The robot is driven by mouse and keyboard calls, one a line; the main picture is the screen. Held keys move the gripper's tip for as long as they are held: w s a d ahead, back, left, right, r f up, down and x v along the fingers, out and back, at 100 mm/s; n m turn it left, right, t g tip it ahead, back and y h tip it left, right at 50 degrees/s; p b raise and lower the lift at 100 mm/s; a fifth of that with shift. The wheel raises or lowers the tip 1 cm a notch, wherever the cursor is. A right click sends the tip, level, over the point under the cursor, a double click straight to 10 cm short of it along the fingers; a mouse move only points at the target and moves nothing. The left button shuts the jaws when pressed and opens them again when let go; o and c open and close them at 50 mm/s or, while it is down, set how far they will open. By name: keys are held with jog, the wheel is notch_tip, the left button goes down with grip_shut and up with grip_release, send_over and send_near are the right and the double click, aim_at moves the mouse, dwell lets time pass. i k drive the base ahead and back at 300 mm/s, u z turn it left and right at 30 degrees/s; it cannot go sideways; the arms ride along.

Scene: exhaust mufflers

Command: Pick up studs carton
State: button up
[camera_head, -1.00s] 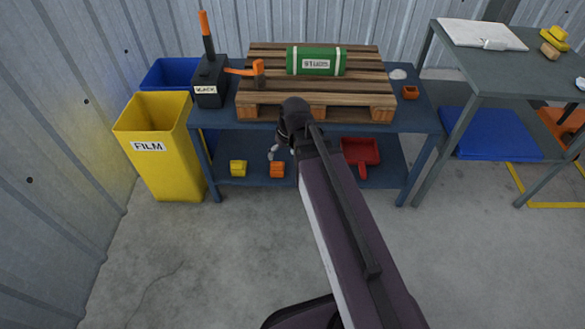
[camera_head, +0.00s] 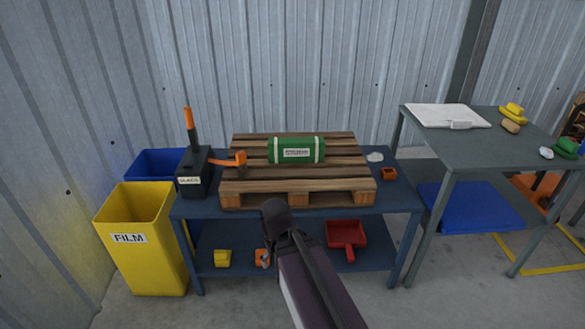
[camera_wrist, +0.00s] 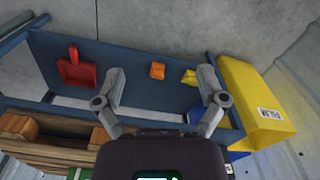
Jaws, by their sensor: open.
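A green carton (camera_head: 296,150) with white bands and a white label lies on the wooden pallet (camera_head: 240,187). The label is too small to read, so I cannot tell whether it names studs. In the wrist view a sliver of green (camera_wrist: 79,173) shows at the bottom edge. My gripper (camera_wrist: 163,84) is open and empty in the wrist view, its two fingers spread apart. In the head view my arm rises in front of the blue bench, below and short of the carton, and hides the gripper fingers.
The pallet rests on a blue bench (camera_head: 400,192). A yellow FILM bin (camera_head: 135,250) is at left. A red dustpan (camera_head: 345,235) lies on the lower shelf. A grey table (camera_head: 480,147) stands right.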

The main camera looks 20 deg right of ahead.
aim_at(283, 150)
jog(key=u, duration=1.05)
jog(key=i, duration=1.4)
jog(key=z, duration=0.95)
